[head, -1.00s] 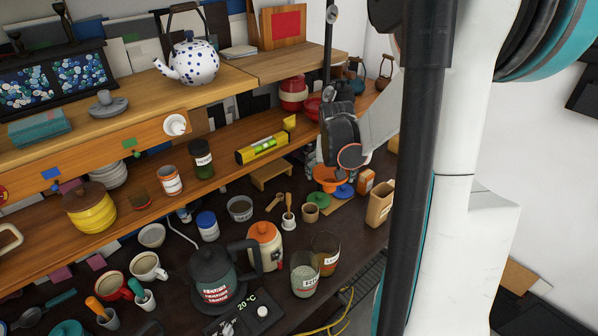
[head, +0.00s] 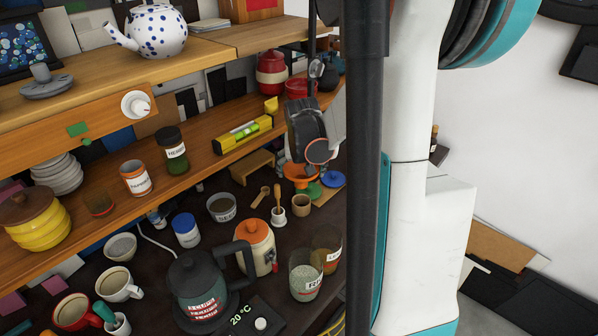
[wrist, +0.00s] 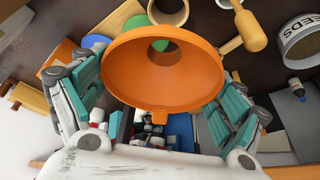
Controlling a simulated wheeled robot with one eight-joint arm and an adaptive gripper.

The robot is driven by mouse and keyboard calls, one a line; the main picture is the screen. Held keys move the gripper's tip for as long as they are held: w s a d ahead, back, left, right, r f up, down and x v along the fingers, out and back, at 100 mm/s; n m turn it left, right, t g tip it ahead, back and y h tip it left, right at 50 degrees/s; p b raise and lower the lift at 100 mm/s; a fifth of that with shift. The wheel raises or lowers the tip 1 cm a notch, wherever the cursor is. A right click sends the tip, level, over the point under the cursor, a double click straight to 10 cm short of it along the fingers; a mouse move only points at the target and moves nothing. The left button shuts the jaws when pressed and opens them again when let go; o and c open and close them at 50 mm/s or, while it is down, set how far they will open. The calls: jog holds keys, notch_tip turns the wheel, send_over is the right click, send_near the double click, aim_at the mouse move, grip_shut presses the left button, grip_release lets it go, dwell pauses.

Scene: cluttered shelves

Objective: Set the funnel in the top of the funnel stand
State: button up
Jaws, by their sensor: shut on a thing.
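The orange funnel (wrist: 165,78) fills the middle of the wrist view, its wide mouth facing the camera. My gripper (wrist: 155,100) has a teal-padded finger on each side of it and is shut on it. In the head view the funnel (head: 299,172) shows as an orange patch below my dark gripper (head: 306,128), low over the dark worktop near coloured discs. I cannot clearly identify the funnel stand; a small wooden bench-like stand (head: 252,165) is left of the funnel.
A green disc (head: 308,192), a blue disc (head: 333,178) and a wooden cup (head: 301,206) are close to the funnel. A mortar with pestle (head: 278,214), seed tin (head: 221,207), kettle (head: 197,285) and jars crowd the worktop. A shelf with a yellow level (head: 243,134) overhangs behind.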

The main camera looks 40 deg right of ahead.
jog(key=shift+f+b, duration=0.3)
jog(key=shift+f, duration=0.3)
jog(key=shift+f+b, duration=1.75)
jog(key=shift+f, duration=0.4)
jog(key=shift+f+b, duration=1.65)
jog(key=shift+f, duration=0.45)
jog(key=o, duration=0.8)
jog(key=shift+o, duration=0.2)
jog(key=shift+r, duration=0.1)
notch_tip(320, 180, up, 10)
jog(key=shift+f, duration=0.1)
